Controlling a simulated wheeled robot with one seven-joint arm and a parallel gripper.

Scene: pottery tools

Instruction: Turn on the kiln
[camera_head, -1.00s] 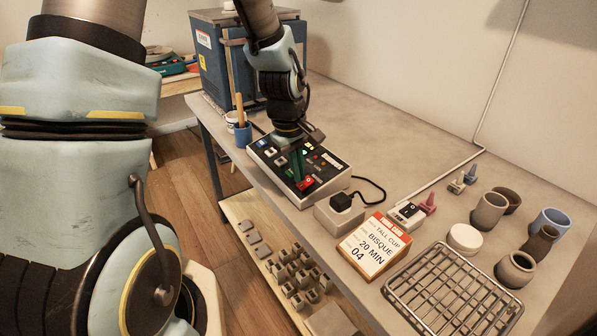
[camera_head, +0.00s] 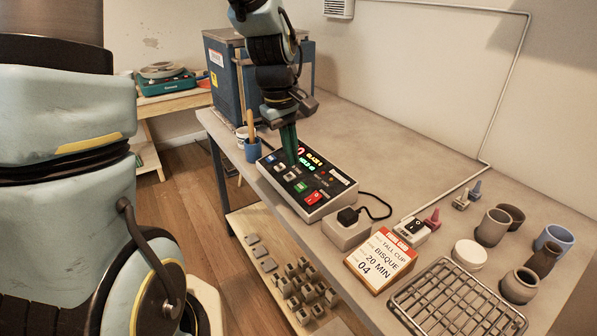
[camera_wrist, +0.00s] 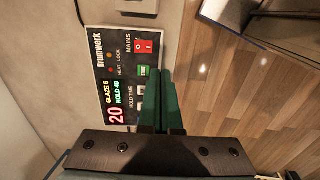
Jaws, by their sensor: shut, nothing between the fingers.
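The kiln (camera_head: 228,85) is a blue box with a grey lid at the back left of the table. Its control panel (camera_head: 325,208) stands in front, with a lit display, several buttons and a red mains switch (camera_head: 313,198). In the wrist view the display (camera_wrist: 113,100) reads GLAZE 6, HOLD 40 and 20, and the mains switch (camera_wrist: 144,46) and green start button (camera_wrist: 143,71) show. My gripper (camera_head: 291,162) is shut and empty, its green fingers pointing down over the panel's far left part. Whether the tips touch it is unclear. The fingers hide some buttons in the wrist view.
A card (camera_head: 381,260) reads TALL CUP, BISQUE, 20 MIN, 04. Beside it are a socket block (camera_head: 347,236) with a black plug, a small switch box (camera_head: 411,230), a wire rack (camera_head: 455,300) and several pots.

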